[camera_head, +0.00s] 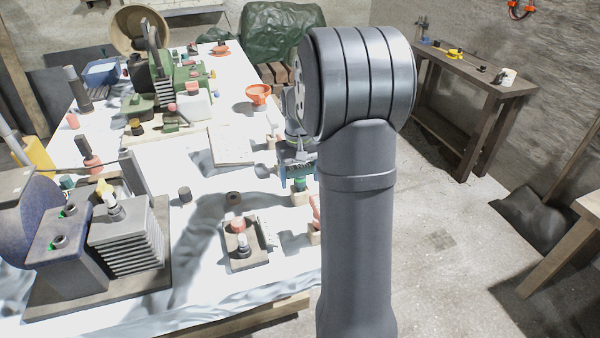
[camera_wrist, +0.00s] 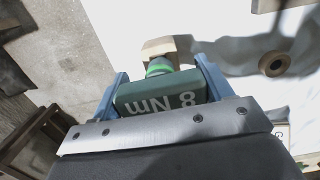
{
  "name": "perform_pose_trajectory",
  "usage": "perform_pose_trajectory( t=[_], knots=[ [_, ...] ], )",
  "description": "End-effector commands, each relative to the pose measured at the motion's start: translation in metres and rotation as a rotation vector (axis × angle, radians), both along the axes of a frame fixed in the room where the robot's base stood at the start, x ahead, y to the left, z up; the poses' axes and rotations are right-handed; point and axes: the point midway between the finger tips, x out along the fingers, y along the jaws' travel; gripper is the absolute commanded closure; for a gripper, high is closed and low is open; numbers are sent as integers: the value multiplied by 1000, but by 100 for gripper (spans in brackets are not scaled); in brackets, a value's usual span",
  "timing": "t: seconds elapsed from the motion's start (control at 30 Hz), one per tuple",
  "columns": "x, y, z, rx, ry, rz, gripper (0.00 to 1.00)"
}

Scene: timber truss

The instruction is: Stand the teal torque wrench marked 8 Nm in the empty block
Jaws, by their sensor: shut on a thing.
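My gripper (camera_wrist: 160,85) is shut on the teal torque wrench (camera_wrist: 150,103); its white "8 Nm" marking reads upside down in the wrist view. The wrench has a bright green ring (camera_wrist: 158,66) and a grey part beyond it, pointing away from the wrist camera. A light wooden block (camera_wrist: 168,46) lies directly beyond that end. I cannot tell whether the wrench end is above the block or in its hole. In the head view my gripper (camera_head: 297,178) is partly behind my arm, with the wooden block (camera_head: 300,199) just below it.
A red-handled tool in a block (camera_head: 314,232) stands close by, partly behind my arm. A round holed piece (camera_head: 233,198), a dark cylinder (camera_head: 184,195) and a tray with parts (camera_head: 245,262) are to the left. A finned machine (camera_head: 127,240) stands farther left.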

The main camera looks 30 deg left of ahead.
Motion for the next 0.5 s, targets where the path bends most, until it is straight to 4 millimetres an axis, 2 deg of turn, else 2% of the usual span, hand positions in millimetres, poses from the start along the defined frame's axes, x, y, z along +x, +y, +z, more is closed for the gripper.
perform_pose_trajectory(
  t=[0.13,0.17,0.27,0.5],
  knots=[
    [0,0,-4,0,0,0,82],
    [0,0,-4,1,-1,0,22],
    [0,0,-4,1,-1,0,2],
    [0,0,-4,0,0,0,2]
  ],
)
